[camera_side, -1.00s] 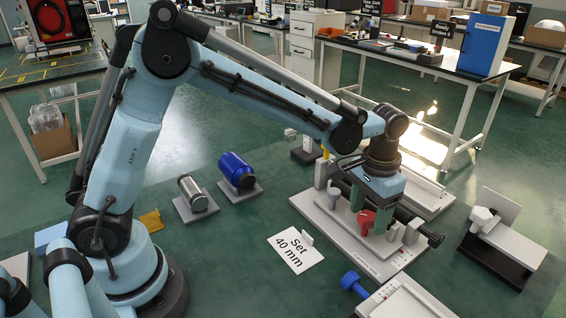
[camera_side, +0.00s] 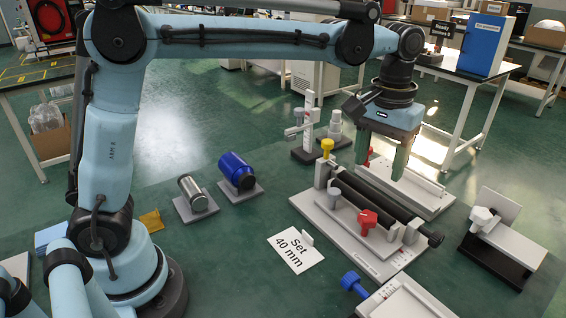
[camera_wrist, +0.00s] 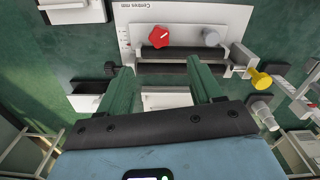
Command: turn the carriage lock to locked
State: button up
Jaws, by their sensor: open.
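A red knob (camera_side: 368,219) with a pointed shape sits on the near side of a grey fixture (camera_side: 328,221) with two dark rails; no lock label is readable. The red knob also shows in the wrist view (camera_wrist: 160,37), with a small white mark on its face. A yellow knob (camera_side: 327,146) stands at the fixture's far left end, and shows at right in the wrist view (camera_wrist: 261,79). My gripper (camera_side: 382,166) is open and empty, fingers pointing down, above and behind the rails. In the wrist view its fingertips (camera_wrist: 160,68) are apart, short of the red knob.
A "Set 40 mm" card (camera_side: 295,250) lies at the fixture's left. A blue-knobbed device (camera_side: 405,300) is in front, a black-and-white stand (camera_side: 500,238) at right, another pale fixture (camera_side: 425,190) behind.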

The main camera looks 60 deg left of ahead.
jog(key=s+a+f+m+t, duration=0.1)
jog(key=s+a+f+t, duration=0.1)
jog(key=s+a, duration=0.4)
jog(key=s+a+f+m+t, duration=0.1)
jog(key=s+a+f+t, duration=0.2)
jog(key=s+a+t, duration=0.2)
jog(key=shift+s+a, duration=0.45)
jog(key=shift+s, duration=0.9)
jog(key=shift+r, duration=0.1)
notch_tip(320, 180, up, 4)
jog(key=g, duration=0.7)
send_over(368, 216)
notch_tip(368, 216, down, 12)
jog(key=shift+r, duration=0.2)
